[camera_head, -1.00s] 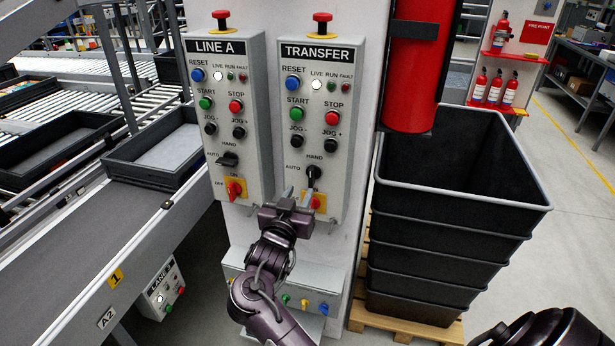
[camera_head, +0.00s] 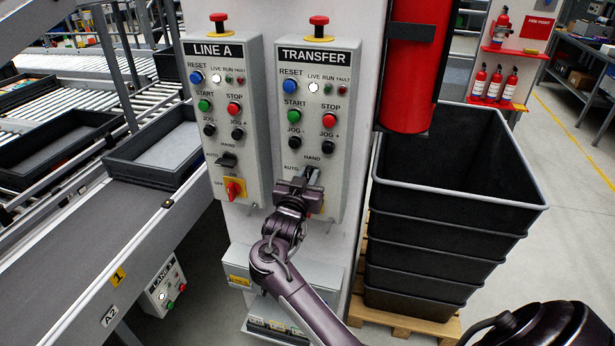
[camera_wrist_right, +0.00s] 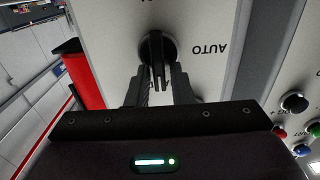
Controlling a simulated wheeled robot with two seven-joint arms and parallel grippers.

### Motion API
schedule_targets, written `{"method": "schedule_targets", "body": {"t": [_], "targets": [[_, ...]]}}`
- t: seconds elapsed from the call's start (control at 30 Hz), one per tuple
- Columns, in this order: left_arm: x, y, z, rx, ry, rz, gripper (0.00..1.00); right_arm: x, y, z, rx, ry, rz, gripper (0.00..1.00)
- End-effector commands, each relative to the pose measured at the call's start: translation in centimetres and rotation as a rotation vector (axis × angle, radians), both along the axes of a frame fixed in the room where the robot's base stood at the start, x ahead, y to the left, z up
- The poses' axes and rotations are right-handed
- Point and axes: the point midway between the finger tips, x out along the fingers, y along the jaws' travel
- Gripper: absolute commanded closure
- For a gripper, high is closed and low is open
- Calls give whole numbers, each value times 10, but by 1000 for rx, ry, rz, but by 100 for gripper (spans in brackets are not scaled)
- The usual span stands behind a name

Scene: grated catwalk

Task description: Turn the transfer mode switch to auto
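The transfer mode switch is a black knob (camera_head: 311,170) low on the TRANSFER panel (camera_head: 344,130), with AUTO printed to its left and HAND above it. In the right wrist view the switch (camera_wrist_right: 158,48) has its lever between my fingers, and the AUTO label (camera_wrist_right: 209,48) appears upside down to the right. I cannot tell for sure which label the lever points at. My right gripper (camera_head: 302,183) is at the switch. In the right wrist view its fingers (camera_wrist_right: 160,82) are apart, one on each side of the lever; firm contact does not show. My left gripper is not in view.
The LINE A panel (camera_head: 223,120) with its own black switch (camera_head: 227,160) stands close on the left. A red cylinder (camera_head: 408,85) and stacked black crates (camera_head: 450,225) stand to the right. Push buttons sit above the switch. A conveyor (camera_head: 80,240) runs at left.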

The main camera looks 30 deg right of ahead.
Motion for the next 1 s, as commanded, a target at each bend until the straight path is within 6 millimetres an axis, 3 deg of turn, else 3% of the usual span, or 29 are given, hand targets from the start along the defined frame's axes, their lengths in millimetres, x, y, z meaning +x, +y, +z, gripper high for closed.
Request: {"method": "schedule_targets", "body": {"t": [0.03, 0.13, 0.57, 1.0], "targets": [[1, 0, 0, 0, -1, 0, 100, 0, 0, 0, 0, 0, 0, 87], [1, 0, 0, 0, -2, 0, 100, 0, 0, 0, 0, 0, 0, 100], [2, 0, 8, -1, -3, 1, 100, 1, 1, 2, -34, 40, 0, 100], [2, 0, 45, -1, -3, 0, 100, 4, 3, 4, -251, 295, -1, 100]]}}
